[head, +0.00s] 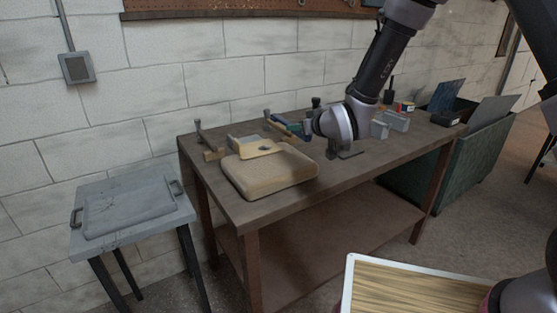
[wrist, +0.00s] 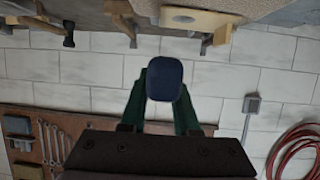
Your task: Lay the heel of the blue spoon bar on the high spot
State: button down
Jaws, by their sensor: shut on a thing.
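My gripper (head: 288,126) is above the back of the bench, shut on the blue spoon bar (head: 279,118). In the wrist view the bar's dark blue end (wrist: 163,79) sits between the green fingers and points towards the camera, hiding the rest of the bar. A light tan panel (head: 252,146) lies on the tan pad (head: 270,172), with a dark mark (head: 265,148) on it that may be the high spot. The bar is held behind and above the panel, apart from it. I cannot tell which end is the heel.
The wooden bench (head: 345,175) has a post (head: 198,132) at its left and grey blocks (head: 396,121) at its right. A grey side table (head: 130,212) stands left. A green bin (head: 470,145) is at the right. The bench's front right is clear.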

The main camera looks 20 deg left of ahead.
jog(key=s+a, duration=0.2)
jog(key=a, duration=0.1)
send_over(286, 167)
jog(key=shift+n+g+y, duration=0.3)
jog(key=shift+n+g, duration=0.1)
notch_tip(286, 167, down, 5)
jog(key=shift+s+r, duration=0.1)
jog(key=shift+f, duration=2.25)
jog(key=shift+f, duration=0.15)
jog(key=c, duration=0.6)
grip_release()
jog(key=shift+c, duration=0.2)
